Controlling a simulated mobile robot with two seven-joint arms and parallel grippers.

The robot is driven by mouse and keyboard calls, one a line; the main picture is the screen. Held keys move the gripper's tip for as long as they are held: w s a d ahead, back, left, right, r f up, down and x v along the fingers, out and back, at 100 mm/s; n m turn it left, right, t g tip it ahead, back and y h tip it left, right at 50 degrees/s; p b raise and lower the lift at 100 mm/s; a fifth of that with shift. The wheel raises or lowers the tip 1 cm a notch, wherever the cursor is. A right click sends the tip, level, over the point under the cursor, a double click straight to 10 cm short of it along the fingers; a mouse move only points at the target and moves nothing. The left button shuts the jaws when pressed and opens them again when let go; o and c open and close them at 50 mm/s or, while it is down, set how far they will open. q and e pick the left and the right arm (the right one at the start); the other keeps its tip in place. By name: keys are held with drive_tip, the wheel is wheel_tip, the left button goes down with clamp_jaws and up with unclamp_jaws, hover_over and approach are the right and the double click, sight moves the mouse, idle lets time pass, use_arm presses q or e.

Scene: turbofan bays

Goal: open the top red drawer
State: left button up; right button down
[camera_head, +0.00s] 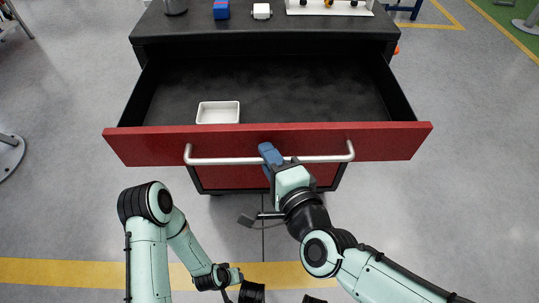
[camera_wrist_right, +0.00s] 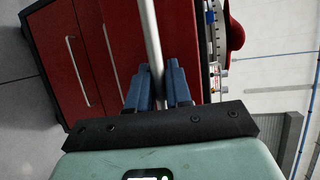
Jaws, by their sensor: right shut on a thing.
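The top red drawer (camera_head: 130,148) stands pulled well out of the dark cabinet in the head view, its black interior showing. A silver bar handle (camera_head: 230,161) runs along its front. My right gripper (camera_head: 270,154) is shut on this handle near its middle. In the right wrist view the blue fingers of my right gripper (camera_wrist_right: 160,85) sit on both sides of the handle bar (camera_wrist_right: 150,35). My left arm shows at the lower left of the head view, folded and away from the drawer. Its gripper fingers cannot be made out.
A small white tray (camera_head: 218,112) lies inside the drawer. Red lower drawers show below.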

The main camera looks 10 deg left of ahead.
drive_tip(key=c, duration=1.4)
unclamp_jaws()
use_arm(q)
drive_tip(key=shift+w+d+r, duration=0.1)
drive_tip(key=shift+w+r, duration=0.45)
use_arm(e)
drive_tip(key=v, duration=1.3)
drive_tip(key=shift+s, duration=0.15)
drive_tip(key=shift+d, duration=0.1)
